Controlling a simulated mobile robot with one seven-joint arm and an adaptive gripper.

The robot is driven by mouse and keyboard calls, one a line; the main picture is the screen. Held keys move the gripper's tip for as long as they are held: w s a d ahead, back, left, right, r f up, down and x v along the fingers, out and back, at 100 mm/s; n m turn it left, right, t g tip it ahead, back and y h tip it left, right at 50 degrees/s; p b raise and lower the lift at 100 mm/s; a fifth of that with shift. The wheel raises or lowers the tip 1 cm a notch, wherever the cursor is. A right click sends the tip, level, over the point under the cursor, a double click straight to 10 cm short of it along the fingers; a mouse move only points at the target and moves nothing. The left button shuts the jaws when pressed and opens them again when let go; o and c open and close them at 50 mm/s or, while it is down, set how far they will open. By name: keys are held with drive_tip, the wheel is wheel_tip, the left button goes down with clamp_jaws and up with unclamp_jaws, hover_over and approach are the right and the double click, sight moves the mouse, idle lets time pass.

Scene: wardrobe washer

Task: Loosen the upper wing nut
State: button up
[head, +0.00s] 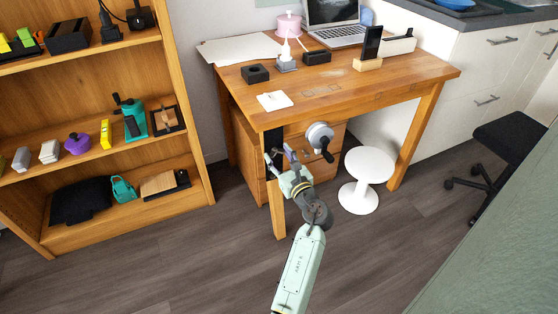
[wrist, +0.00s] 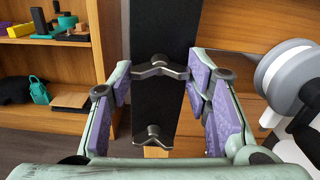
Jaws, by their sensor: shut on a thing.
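A black upright plate (wrist: 163,30) carries two dark metal wing nuts, one above the other. The upper wing nut (wrist: 160,70) lies between my fingertips, its wings spread left and right to the purple finger pads. The lower wing nut (wrist: 153,135) sits below it, nearer my gripper's base and clear of the pads. My gripper (wrist: 160,74) is shut on the upper wing nut. In the head view my gripper (head: 279,161) is at the front left of the wooden desk, by the black plate (head: 273,139). The wing nuts are too small to tell there.
A grey-white round wheel with a black handle (head: 320,136) sticks out just right of my gripper; it also shows in the wrist view (wrist: 287,75). A white stool (head: 367,166) stands further right. A wooden shelf (head: 178,60) stands left. The floor in front is clear.

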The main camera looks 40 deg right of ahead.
drive_tip(key=shift+w+r+n, duration=0.1)
drive_tip(key=shift+n, duration=0.5)
drive_tip(key=o, duration=1.2)
drive_tip(key=shift+c, duration=0.2)
drive_tip(key=v, duration=1.2)
drive_tip(key=shift+d, duration=0.1)
